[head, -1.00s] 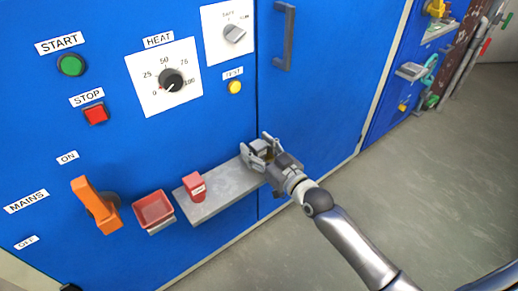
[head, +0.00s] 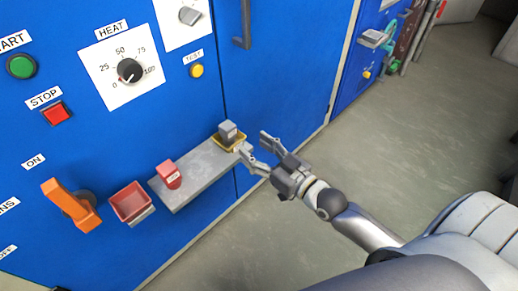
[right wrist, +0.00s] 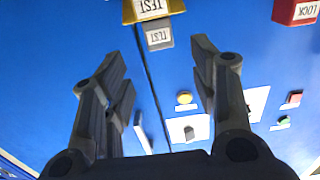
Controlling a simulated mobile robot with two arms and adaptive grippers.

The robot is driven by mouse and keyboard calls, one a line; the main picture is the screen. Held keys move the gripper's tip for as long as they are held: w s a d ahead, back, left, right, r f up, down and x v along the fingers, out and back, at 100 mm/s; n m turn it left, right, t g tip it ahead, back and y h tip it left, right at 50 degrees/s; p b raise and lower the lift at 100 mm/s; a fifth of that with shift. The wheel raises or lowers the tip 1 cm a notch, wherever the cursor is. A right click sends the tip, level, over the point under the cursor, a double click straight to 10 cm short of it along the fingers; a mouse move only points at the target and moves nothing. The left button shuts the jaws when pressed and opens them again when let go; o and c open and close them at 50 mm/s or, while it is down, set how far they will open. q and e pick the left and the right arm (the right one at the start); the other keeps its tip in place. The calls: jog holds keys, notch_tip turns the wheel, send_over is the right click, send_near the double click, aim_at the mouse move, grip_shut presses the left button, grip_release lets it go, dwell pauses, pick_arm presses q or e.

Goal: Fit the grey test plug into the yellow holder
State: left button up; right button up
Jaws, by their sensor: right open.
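The grey test plug (head: 228,131) stands upright in the yellow holder (head: 241,139) at the right end of the grey shelf. The plug's lower part is hidden by the holder's rim. In the right wrist view the labelled plug (right wrist: 159,35) and the labelled holder (right wrist: 150,8) show together at the top, beyond the fingers. My right gripper (head: 253,142) is open and empty, just right of the holder. One fingertip is close to the holder's right side; I cannot tell whether it touches. My left gripper is not in view.
A red LOCK block (head: 168,174) stands on the grey shelf (head: 197,176). A red tray (head: 131,202) and an orange mains handle (head: 70,204) are to the left. The yellow TEST button (head: 196,70) is above. Open floor (head: 420,130) lies to the right.

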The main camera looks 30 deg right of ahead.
jog(key=s+a+f+g+h, duration=0.1)
jog(key=s+f+g, duration=0.2)
jog(key=f, duration=0.4)
jog(key=s+a+f+g+h, duration=0.2)
jog(key=s+f+g, duration=0.15)
jog(key=f, duration=0.25)
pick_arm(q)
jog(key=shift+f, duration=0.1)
pick_arm(e)
jog(key=s+d+f+m+g+h, duration=0.2)
jog(key=s+f+g, duration=0.5)
jog(key=s, duration=0.6)
jog(key=shift+s+f+h, duration=0.35)
jog(key=shift+f+h, duration=0.15)
jog(key=shift+f, duration=0.35)
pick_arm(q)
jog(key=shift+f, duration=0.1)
pick_arm(e)
jog(key=shift+f+g, duration=0.1)
jog(key=shift+g, duration=0.15)
